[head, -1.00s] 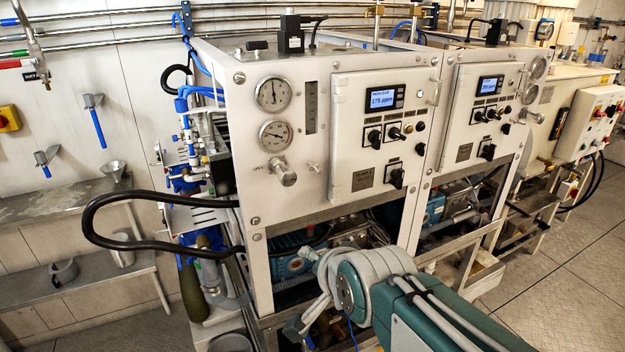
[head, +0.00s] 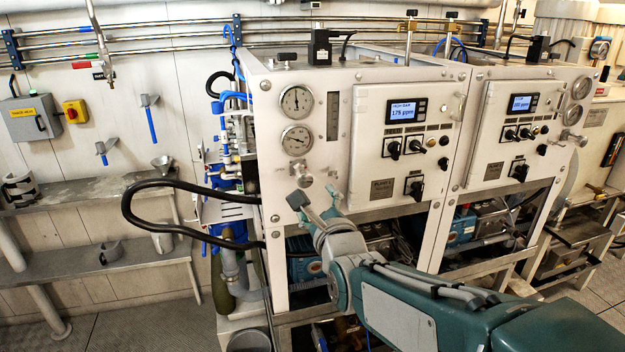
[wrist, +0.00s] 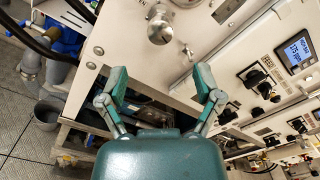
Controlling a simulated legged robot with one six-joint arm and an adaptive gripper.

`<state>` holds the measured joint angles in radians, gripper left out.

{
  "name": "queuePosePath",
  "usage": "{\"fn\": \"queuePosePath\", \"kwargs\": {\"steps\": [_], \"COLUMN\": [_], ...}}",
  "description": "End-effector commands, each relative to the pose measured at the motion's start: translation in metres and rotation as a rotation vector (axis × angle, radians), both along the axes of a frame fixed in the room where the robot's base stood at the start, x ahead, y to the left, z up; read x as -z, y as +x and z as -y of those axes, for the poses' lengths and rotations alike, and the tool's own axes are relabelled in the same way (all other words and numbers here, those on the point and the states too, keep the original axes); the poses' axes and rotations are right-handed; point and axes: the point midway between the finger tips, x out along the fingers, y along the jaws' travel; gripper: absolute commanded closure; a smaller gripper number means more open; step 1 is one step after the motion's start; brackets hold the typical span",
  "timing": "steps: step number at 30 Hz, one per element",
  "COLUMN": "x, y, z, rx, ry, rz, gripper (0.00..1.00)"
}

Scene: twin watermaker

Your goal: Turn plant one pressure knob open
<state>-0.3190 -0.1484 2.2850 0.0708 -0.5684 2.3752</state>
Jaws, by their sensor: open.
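The plant one pressure knob (head: 302,180) is a round silver metal knob on the white front panel, below two round gauges (head: 296,120). In the head view part of my arm's end overlaps the area just below it. In the wrist view the knob (wrist: 160,27) stands at the top, beyond the fingertips and a little left of centre between them. My gripper (wrist: 161,82) is open and empty, with its two green fingers spread apart. It also shows in the head view (head: 312,206), seen partly from behind. The gripper does not touch the knob.
The plant one control door (head: 402,140) with its display and black switches is right of the knob. A small valve stub (wrist: 188,52) is close by on the panel. A black hose (head: 160,185) loops out at the left. A second plant (head: 515,130) stands at the right.

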Motion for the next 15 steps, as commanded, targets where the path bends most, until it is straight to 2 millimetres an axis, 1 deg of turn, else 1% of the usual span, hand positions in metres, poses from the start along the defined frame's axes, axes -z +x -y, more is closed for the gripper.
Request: {"fn": "queuePosePath", "kwargs": {"steps": [11, 15], "x": [0.000, 0.000], "y": [0.061, 0.080], "z": [-0.008, -0.016], "rx": [0.002, 0.001], "ry": [0.005, 0.002], "rz": [-0.004, -0.003], "gripper": [0.17, 0.17]}}
